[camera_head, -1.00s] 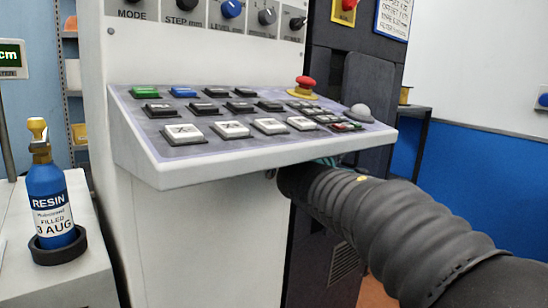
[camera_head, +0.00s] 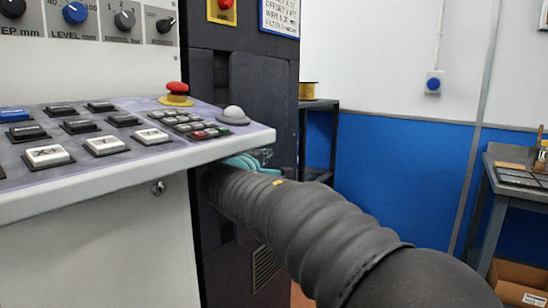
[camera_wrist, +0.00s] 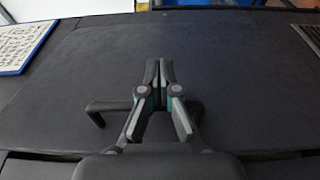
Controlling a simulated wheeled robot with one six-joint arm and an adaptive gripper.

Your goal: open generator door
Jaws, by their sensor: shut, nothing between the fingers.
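The dark generator cabinet (camera_head: 285,50) stands behind the control console in the head view. Its dark front panel, seemingly the door (camera_wrist: 235,70), fills most of the wrist view. A black bar handle (camera_wrist: 108,105) lies across that view, its middle hidden behind the fingers. My gripper (camera_wrist: 159,68) is shut with its fingertips together, over the handle's middle in the picture. I cannot tell whether it touches the handle or the panel. In the head view, only teal parts of my gripper (camera_head: 252,162) show past the console edge, close to the cabinet front.
The control console (camera_head: 120,175), with buttons and a red emergency stop (camera_head: 177,89), juts out on the left, close to my arm. A dark shelf (camera_head: 320,103) stands behind the cabinet. A grey bench (camera_head: 505,185) and cardboard box (camera_head: 515,280) are at right.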

